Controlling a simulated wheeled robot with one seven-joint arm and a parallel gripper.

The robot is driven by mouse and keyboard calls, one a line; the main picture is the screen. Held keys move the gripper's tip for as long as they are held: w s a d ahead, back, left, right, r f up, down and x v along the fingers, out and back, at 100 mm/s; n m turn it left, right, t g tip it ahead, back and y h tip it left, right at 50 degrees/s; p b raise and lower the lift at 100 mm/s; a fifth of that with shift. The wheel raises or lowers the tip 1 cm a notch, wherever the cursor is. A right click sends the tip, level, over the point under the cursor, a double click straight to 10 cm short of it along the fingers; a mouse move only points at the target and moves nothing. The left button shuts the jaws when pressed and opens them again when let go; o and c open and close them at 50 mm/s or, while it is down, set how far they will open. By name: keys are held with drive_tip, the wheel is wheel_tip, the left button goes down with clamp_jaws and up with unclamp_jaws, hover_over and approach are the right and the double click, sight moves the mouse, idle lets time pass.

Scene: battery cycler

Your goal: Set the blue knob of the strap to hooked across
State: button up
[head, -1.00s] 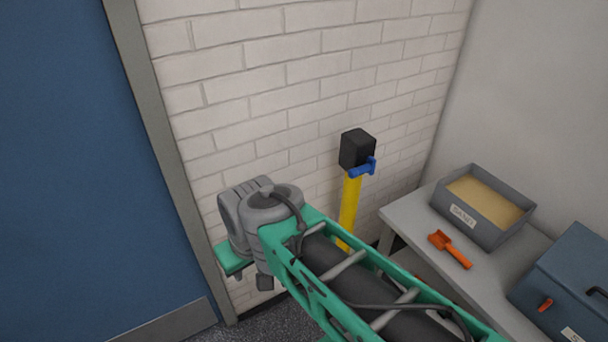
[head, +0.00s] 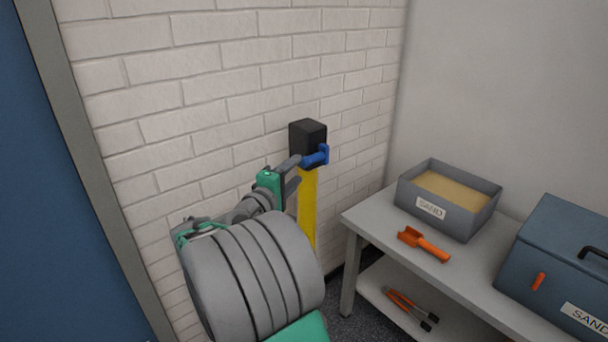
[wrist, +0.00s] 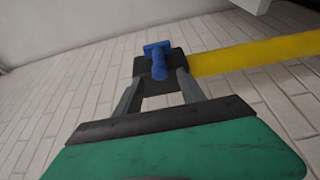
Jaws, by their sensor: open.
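The blue knob (head: 316,156) sticks out of the front of a black box (head: 308,136) on the white brick wall. A yellow strap (head: 307,208) hangs straight down from the box. My gripper (head: 295,170) is open beside the knob, its grey fingers pointing at it. In the wrist view the blue knob (wrist: 158,62) stands just beyond and between the open fingertips (wrist: 156,82), and the yellow strap (wrist: 255,54) runs off to the right. I cannot tell whether a finger touches the knob.
A grey table (head: 365,217) stands to the right with a sand box (head: 447,198), an orange scoop (head: 424,244) and a blue case (head: 567,262). Orange-handled tools (head: 410,308) lie on its lower shelf. A blue door (head: 30,200) is at the left.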

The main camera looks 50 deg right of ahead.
sight(302, 165)
drive_tip(key=d, duration=0.4)
drive_tip(key=w+d, duration=0.1)
drive_tip(key=d, duration=0.1)
drive_tip(key=shift+c, duration=0.6)
drive_tip(key=shift+a, duration=0.1)
clamp_jaws()
idle(0.5)
